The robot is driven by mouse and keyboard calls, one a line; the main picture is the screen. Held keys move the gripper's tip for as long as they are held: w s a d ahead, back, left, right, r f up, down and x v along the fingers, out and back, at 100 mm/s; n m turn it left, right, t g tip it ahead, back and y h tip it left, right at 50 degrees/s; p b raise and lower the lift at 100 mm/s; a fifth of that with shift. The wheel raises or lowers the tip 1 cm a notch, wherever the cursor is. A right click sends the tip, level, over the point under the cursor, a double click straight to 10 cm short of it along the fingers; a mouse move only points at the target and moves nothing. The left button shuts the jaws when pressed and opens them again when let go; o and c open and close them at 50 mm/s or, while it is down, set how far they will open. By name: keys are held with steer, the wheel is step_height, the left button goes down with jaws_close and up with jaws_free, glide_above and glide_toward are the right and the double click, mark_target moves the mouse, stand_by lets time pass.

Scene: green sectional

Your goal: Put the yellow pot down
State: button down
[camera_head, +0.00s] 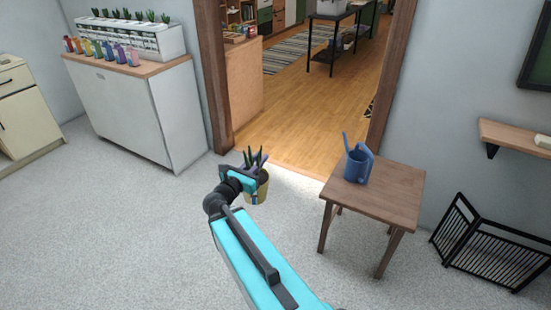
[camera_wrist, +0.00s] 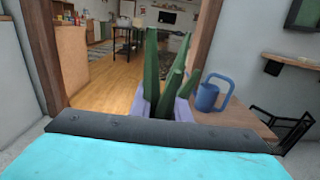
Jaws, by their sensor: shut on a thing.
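The yellow pot (camera_head: 263,188) holds a plant with dark green pointed leaves. It hangs at the end of my arm in the head view, left of the small wooden table (camera_head: 400,188). My gripper (camera_head: 252,179) is shut on the pot, which looks about upright and appears held above the carpet. In the wrist view, the plant's leaves (camera_wrist: 152,70) rise behind my gripper, with pale purple surfaces beside them. The pot's yellow wall is hidden there.
A blue watering can (camera_head: 358,165) stands on the wooden table, with bare tabletop to its right. A black folding rack (camera_head: 485,245) stands at right. Carpet is clear around the pot.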

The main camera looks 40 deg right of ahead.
steer(key=w+a+r+n+t+y, duration=0.1)
steer(key=w+a+t, duration=0.1)
steer(key=a, duration=1.4)
steer(key=w+a+r+n+t+y, duration=0.1)
steer(key=a+n+t, duration=0.1)
steer(key=a, duration=1.3)
steer(key=shift+w+a+t+y, duration=0.3)
steer(key=shift+w+a, duration=0.05)
steer(key=shift+w, duration=0.05)
steer(key=shift+n, duration=0.3)
